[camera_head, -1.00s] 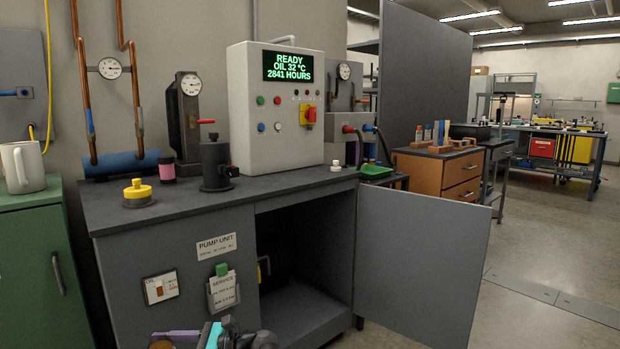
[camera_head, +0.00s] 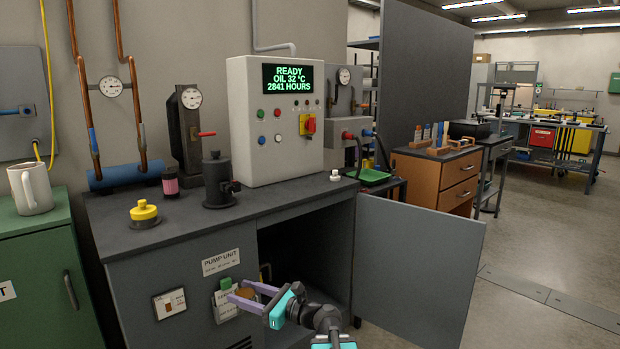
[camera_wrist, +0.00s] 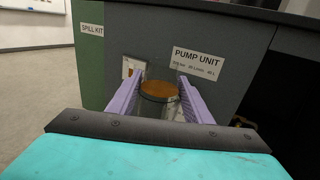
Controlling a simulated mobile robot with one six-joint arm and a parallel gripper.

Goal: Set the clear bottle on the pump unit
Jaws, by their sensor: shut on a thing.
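The clear bottle shows in the wrist view as a short see-through vessel with an orange-brown lid (camera_wrist: 160,88). It is upright between the two purple fingers of my gripper (camera_wrist: 159,84), which is shut on it. In the head view my gripper (camera_head: 250,294) is in front of the pump unit's front panel, below its worktop, and the brown lid (camera_head: 245,292) shows between the fingers. The pump unit (camera_head: 275,208) is a grey cabinet with a dark flat top and a "PUMP UNIT" label; its front also fills much of the wrist view (camera_wrist: 222,88).
A small white knob (camera_head: 335,176) sits far right. The front-right top is bare. The cabinet door (camera_head: 415,265) stands open.

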